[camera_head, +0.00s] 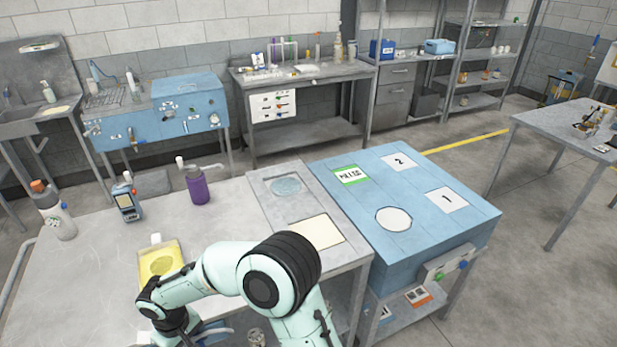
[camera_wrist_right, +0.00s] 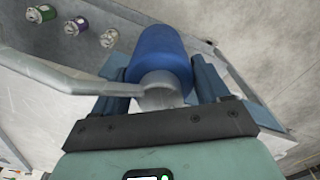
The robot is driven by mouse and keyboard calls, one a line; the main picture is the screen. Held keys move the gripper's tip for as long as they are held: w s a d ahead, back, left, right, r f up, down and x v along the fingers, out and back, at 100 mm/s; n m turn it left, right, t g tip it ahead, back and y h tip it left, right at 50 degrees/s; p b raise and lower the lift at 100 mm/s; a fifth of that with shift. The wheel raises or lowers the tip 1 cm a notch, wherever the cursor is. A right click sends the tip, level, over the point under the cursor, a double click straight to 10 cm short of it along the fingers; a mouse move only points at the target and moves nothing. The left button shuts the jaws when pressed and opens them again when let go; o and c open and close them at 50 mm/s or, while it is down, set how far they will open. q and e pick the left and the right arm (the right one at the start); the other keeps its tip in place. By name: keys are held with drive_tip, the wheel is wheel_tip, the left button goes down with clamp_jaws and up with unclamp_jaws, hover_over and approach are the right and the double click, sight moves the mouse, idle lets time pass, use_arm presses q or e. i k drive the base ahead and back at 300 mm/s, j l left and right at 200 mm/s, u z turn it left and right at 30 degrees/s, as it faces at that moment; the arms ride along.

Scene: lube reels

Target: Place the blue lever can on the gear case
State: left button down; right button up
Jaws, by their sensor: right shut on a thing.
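The blue lever can (camera_wrist_right: 158,52) is between the fingers of my right gripper (camera_wrist_right: 163,82) in the right wrist view. The gripper is shut on it, and its grey lever arm (camera_wrist_right: 70,80) sticks out to the left. In the head view my right arm reaches to the lower left over the grey table, and the gripper is mostly hidden at the bottom edge. A blue block with a flat top (camera_head: 370,225), which looks like the gear case, stands to the right of the arm. Its top bears a white disc (camera_head: 394,219) and is clear of cans. My left gripper is out of view.
A purple lever can (camera_head: 198,188), a white bottle (camera_head: 56,212) and a blue handheld device (camera_head: 127,200) stand on the grey table (camera_head: 95,270). A yellow pad (camera_head: 160,262) lies near my arm. A grey panel (camera_head: 290,210) with recessed pads adjoins the blue block.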

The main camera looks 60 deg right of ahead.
sight(440, 225)
drive_tip(key=k+l+z, duration=0.2)
drive_tip(key=l, duration=0.2)
drive_tip(key=k+l+z, duration=0.1)
drive_tip(key=l+z, duration=0.15)
drive_tip(key=l, duration=0.15)
drive_tip(key=k+l, duration=0.1)
drive_tip(key=l, duration=0.35)
drive_tip(key=k+l+z, duration=0.1)
drive_tip(key=l, duration=0.3)
drive_tip(key=k+l, duration=0.1)
drive_tip(key=l, duration=0.35)
drive_tip(key=k+l+z, duration=0.1)
drive_tip(key=l, duration=0.35)
